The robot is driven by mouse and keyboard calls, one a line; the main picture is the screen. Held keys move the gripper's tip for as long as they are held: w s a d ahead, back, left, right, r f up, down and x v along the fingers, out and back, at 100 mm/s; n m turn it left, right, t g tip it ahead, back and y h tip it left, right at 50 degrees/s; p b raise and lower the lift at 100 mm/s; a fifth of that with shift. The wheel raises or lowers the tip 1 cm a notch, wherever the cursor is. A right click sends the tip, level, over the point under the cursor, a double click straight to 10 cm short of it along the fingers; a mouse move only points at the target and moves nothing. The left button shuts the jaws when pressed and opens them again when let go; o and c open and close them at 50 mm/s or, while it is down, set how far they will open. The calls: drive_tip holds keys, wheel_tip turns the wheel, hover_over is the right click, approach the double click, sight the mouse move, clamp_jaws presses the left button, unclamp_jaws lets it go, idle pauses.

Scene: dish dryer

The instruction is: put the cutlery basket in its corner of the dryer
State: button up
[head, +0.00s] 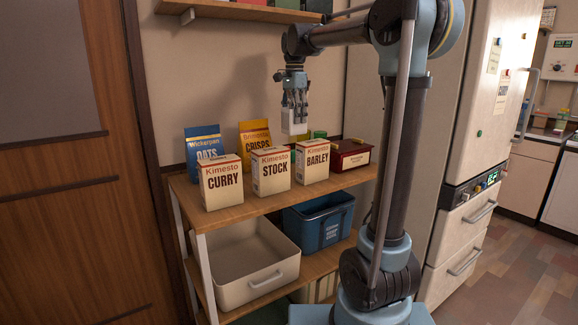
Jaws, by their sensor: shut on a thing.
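My gripper (295,108) points down above the upper shelf board, over the gap between the STOCK and BARLEY boxes in the picture. It is shut on a small white block-like thing (294,127). The fingers cover part of this thing, and I cannot tell what it is. It shows just above the box tops; I cannot tell whether it touches anything. I see no cutlery basket or dish dryer that I can make out in this view.
The shelf (270,202) holds CURRY (222,183), STOCK (271,172) and BARLEY (312,162) boxes, with OATS (203,143) and CRISPS (255,136) packets behind. A dark red box (350,156) stands right. Below are a cream tub (270,279) and blue bin (322,232).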

wheel_tip(320, 180, down, 16)
drive_tip(key=shift+r, duration=0.15)
idle(0.4)
drive_tip(key=o, duration=0.8)
